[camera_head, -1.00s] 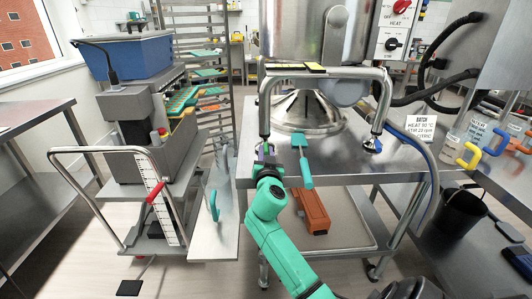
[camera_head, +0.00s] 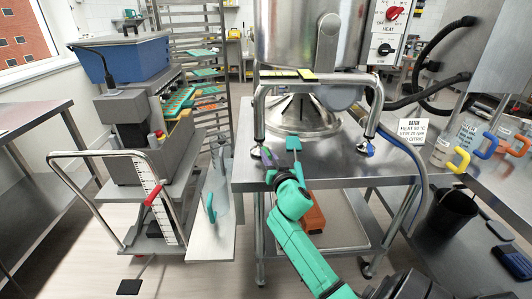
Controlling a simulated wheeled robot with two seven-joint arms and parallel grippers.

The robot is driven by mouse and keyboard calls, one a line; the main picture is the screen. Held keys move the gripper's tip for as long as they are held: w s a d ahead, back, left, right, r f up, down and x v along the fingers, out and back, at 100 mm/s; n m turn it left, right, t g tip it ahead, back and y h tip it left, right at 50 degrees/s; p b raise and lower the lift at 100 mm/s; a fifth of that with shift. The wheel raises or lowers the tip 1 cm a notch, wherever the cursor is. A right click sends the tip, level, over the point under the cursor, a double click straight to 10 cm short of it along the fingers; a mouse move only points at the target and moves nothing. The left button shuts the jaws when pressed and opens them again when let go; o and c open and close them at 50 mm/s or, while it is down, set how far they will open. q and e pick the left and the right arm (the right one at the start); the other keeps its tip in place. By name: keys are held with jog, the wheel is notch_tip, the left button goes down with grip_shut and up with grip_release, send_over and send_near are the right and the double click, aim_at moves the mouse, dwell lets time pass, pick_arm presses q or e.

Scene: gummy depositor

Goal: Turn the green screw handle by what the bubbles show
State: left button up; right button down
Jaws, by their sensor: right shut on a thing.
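The steel kettle (camera_head: 300,35) stands on a tubular frame (camera_head: 259,112) with screw feet on the steel table. Two yellow bubble levels (camera_head: 288,74) lie on the frame's top bar; their bubbles are too small to read. The green screw handle (camera_head: 256,151) is at the front left foot, small and partly hidden. A blue screw handle (camera_head: 370,151) is at the front right foot. My left gripper is not in view.
An orange thing (camera_head: 315,219) is on the lower shelf. A batch card (camera_head: 411,131) stands at right. A depositor cart (camera_head: 130,165) stands at left.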

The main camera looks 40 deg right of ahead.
jog(key=c, duration=0.8)
grip_release()
jog(key=shift+o, duration=0.2)
jog(key=shift+s, duration=0.1)
